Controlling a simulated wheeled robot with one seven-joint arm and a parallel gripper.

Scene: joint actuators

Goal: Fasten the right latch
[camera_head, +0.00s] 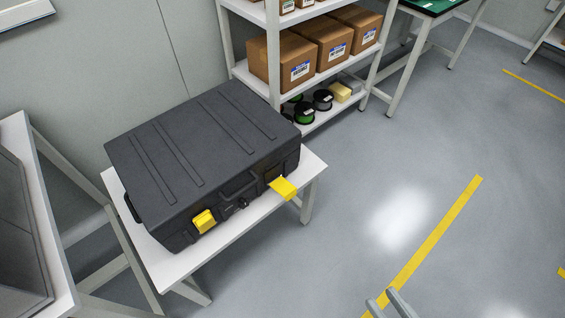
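A closed black hard case (205,150) lies on a small white table (255,222). Its front side has two yellow latches and a handle (240,187) between them. The left latch (204,221) lies flat against the case front. My gripper (385,302) shows at the bottom edge, its two grey fingers apart with nothing visible between them. It is over the floor, to the right of and well apart from the case.
A white shelf rack (272,60) with cardboard boxes (283,60) and spools (323,99) stands behind the case. Another table (50,235) is at the left edge. The grey floor (400,170) right of the case is open, with a yellow line (430,240).

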